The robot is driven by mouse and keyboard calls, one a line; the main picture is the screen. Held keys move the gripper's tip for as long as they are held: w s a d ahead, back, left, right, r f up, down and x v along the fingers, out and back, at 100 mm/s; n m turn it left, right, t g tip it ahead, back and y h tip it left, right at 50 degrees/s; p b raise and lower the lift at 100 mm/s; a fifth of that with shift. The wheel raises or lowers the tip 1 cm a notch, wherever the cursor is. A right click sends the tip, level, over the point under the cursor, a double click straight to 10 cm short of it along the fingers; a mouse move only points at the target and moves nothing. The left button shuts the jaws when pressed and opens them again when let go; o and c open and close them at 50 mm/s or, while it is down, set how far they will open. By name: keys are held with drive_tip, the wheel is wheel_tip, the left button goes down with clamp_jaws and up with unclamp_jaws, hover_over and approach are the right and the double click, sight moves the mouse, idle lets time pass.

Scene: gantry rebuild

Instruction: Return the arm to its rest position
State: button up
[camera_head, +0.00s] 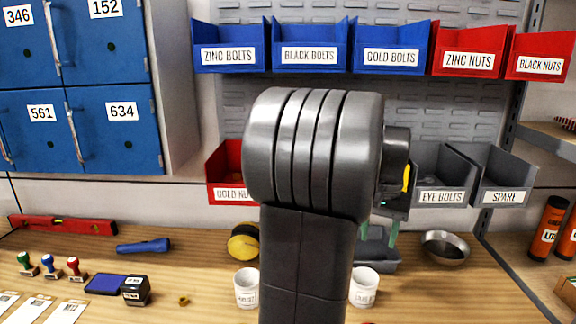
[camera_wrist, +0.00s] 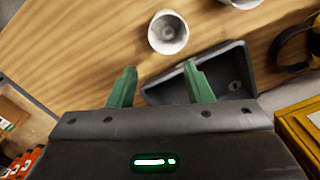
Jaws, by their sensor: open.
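My arm rises through the middle of the head view and hides part of the bench and bins. My gripper (camera_head: 380,230) is to the right behind the arm, its green fingers pointing down above the grey tray (camera_head: 382,266). In the wrist view my gripper (camera_wrist: 160,85) has its two green fingers well apart with nothing between them. The tray (camera_wrist: 222,96) lies behind and beyond the right finger there, with a small round detail inside that I cannot identify. A white cup (camera_wrist: 168,33) stands beyond the fingertips.
White cups (camera_head: 246,289) (camera_head: 364,288) stand either side of my arm. A metal bowl (camera_head: 445,248) is right of the tray. Labelled bins (camera_head: 391,46) line the back wall, with blue lockers (camera_head: 112,125) at left. Stamps and a flashlight (camera_head: 143,246) lie on the left bench.

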drive_tip(key=shift+f+p, duration=1.5)
drive_tip(key=shift+f, duration=1.4)
drive_tip(key=shift+f, duration=0.1)
